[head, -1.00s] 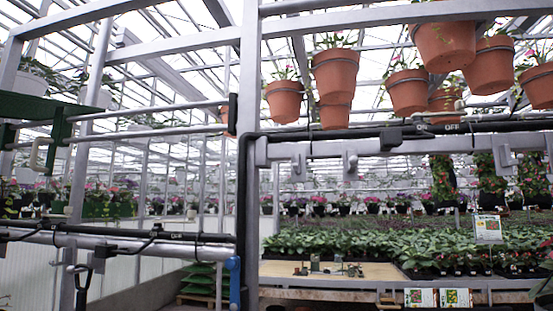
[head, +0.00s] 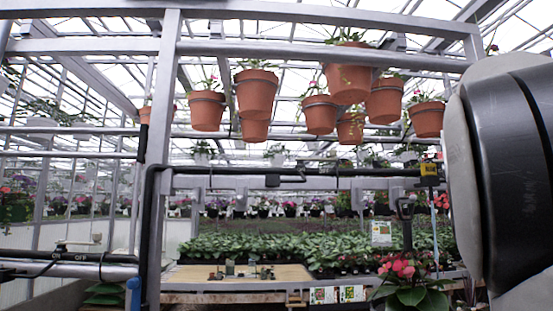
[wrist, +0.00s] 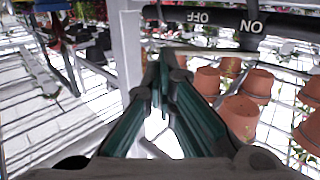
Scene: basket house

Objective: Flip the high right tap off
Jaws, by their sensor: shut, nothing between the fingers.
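A black pipe (head: 240,171) runs along the high frame in the head view. In the head view the gripper is out of sight; my arm fills the right edge.
Several terracotta pots (head: 255,93) hang above the pipe; they also show at right in the wrist view (wrist: 240,115). A grey post (head: 160,150) stands at left. A lower left pipe (head: 75,257) carries ON and OFF labels. A plant bench (head: 240,275) is below.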

